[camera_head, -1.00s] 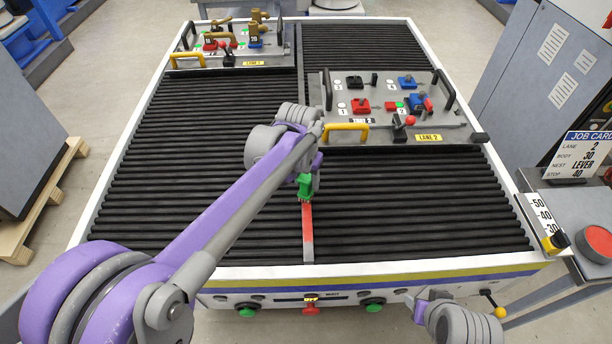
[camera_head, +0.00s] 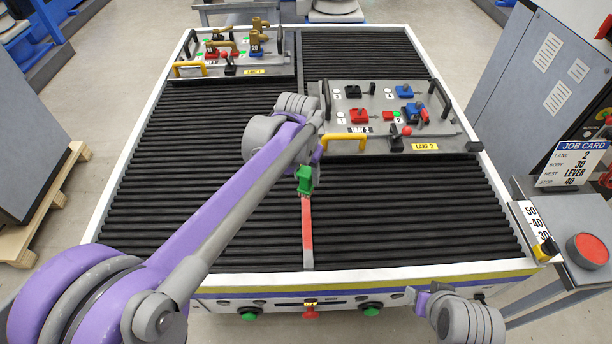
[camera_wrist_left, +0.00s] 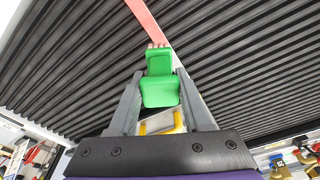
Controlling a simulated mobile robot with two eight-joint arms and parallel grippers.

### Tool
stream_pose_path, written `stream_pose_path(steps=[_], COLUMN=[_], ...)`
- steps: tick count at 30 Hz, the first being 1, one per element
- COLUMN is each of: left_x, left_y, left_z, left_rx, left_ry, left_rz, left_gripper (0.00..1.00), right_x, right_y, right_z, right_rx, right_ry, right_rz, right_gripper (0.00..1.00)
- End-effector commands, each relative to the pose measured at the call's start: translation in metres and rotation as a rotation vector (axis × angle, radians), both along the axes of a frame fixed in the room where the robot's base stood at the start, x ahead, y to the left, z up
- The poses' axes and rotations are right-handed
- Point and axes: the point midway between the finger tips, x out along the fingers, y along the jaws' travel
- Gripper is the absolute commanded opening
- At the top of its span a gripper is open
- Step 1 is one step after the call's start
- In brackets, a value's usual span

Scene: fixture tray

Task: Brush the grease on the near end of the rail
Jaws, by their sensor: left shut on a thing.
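My left gripper (camera_head: 306,176) is shut on a green brush (camera_head: 304,186), which also shows in the left wrist view (camera_wrist_left: 160,78). The brush points down, with its short bristles (camera_wrist_left: 156,46) at the rail. The rail (camera_head: 308,258) is a thin strip running to the tray bed's near edge. A red coating (camera_head: 307,220) lies on it from the brush towards the near end, and the last bit looks grey. Whether the bristles touch the rail is hard to tell. My right gripper (camera_head: 424,298) is at the lower right, off the near edge; its jaws do not show clearly.
The lane 2 fixture tray (camera_head: 440,148) with a yellow handle (camera_head: 345,140) stands close to the right of my left arm. The lane 1 tray (camera_head: 240,72) is at the far left. Bare black rollers (camera_head: 410,220) flank the rail. A job card (camera_head: 572,165) stands at right.

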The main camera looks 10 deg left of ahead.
Motion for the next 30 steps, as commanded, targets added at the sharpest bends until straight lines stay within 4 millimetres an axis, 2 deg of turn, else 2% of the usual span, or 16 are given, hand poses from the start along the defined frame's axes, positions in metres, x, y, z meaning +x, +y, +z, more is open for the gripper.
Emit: stream_pose_path(steps=[8,18,30], left_x=[0.000,0.000,-0.001], left_y=[0.000,0.000,0.000], left_z=[0.001,0.029,0.028], left_rx=[0.000,0.000,0.000], left_ry=[0.001,0.000,0.002], left_rz=[0.000,0.000,0.000], left_gripper=[0.00,0.00,0.00], right_x=[0.000,0.009,0.008], right_y=[0.000,0.000,0.000], right_z=[0.000,0.021,0.020], right_rx=[0.000,0.000,0.000], right_ry=[0.000,-0.017,-0.016], right_rz=[0.000,0.000,0.000], right_gripper=[0.50,0.50,0.50])
